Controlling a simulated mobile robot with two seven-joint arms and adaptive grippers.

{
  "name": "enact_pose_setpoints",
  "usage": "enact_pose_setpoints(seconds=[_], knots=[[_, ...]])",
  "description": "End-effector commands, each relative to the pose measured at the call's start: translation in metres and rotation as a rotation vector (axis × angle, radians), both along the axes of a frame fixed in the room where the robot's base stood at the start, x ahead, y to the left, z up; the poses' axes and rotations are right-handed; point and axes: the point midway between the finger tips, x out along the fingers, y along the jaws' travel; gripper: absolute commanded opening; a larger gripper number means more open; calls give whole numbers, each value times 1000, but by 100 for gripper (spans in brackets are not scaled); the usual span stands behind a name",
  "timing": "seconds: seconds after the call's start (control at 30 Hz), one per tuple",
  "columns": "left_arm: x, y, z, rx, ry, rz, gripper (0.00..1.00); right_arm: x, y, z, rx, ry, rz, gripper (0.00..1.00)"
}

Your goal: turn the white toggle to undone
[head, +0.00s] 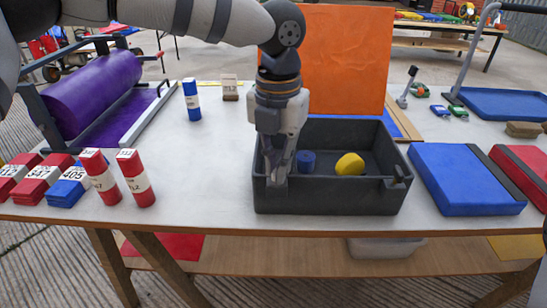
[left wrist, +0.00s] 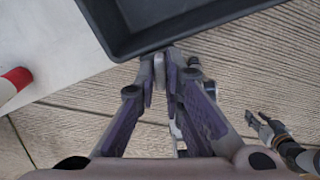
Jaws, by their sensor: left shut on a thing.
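The dark grey open box (head: 330,203) stands on the white table, with its orange lid (head: 345,60) raised behind it. My left gripper (head: 277,172) points down at the box's front left corner, its fingertips at the front rim. It is shut on a small pale part at the rim, which I take to be the white toggle (left wrist: 159,70); the fingers mostly hide it. In the left wrist view my left gripper (left wrist: 168,62) is just outside the box wall (left wrist: 140,45). My right gripper (left wrist: 264,128) seems to show at the lower right there; its jaws are unclear.
A blue cylinder (head: 306,161) and a yellow piece (head: 349,164) lie in the box. A dark latch (head: 398,177) is at its right front. A blue case (head: 464,180) stands close on the right.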

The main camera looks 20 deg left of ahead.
Motion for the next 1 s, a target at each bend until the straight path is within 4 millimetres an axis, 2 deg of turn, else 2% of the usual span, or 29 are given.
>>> enact_pose_setpoints(seconds=[0.03,0.33,1.0], knots=[[-1,0,7,0,-9,-42,0,6,0,6,0,-23,0,40],[0,0,3,0,-4,-327,0,16,0,16,1,-61,-1,40],[0,0,0,-1,-1,-938,0,21,0,20,0,-78,-1,40]])
